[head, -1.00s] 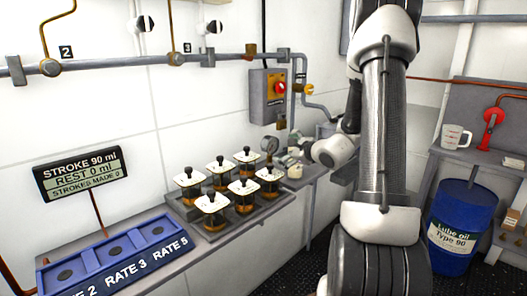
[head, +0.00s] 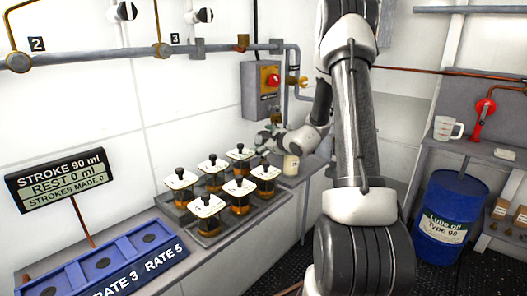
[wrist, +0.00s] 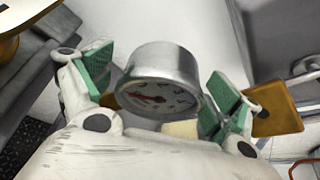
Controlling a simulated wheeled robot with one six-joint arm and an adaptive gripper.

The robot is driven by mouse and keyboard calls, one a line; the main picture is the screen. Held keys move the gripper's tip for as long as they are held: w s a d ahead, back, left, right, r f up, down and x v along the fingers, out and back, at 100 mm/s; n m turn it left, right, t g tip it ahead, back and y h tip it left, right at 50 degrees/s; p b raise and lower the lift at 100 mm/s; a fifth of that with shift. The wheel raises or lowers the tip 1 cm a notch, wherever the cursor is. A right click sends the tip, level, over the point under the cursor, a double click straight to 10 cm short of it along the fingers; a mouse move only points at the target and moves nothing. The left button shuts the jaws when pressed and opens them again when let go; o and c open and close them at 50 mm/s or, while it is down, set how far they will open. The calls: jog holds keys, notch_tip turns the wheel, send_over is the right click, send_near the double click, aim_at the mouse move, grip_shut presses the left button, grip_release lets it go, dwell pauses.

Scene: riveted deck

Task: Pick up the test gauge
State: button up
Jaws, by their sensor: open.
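The test gauge (wrist: 158,82) is a round silver-cased dial with a red needle. In the wrist view it sits between the two green-padded fingers of my gripper (wrist: 160,86). The fingers are spread, with a visible gap on the left side; on the right the pad is close and I cannot tell whether it touches. In the head view my gripper (head: 270,138) is at the far end of the bench, below the grey switch box. The gauge is mostly hidden there by the gripper.
Several sample pots with white square tops (head: 239,187) stand on a rack left of my gripper. A blue rate tray (head: 120,262) and a display sign (head: 62,180) are nearer. The grey switch box (head: 262,92) and pipes are on the wall. A blue drum (head: 450,215) stands right.

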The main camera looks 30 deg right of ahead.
jog(key=c, duration=1.3)
jog(key=shift+o, duration=0.2)
jog(key=shift+r, duration=0.1)
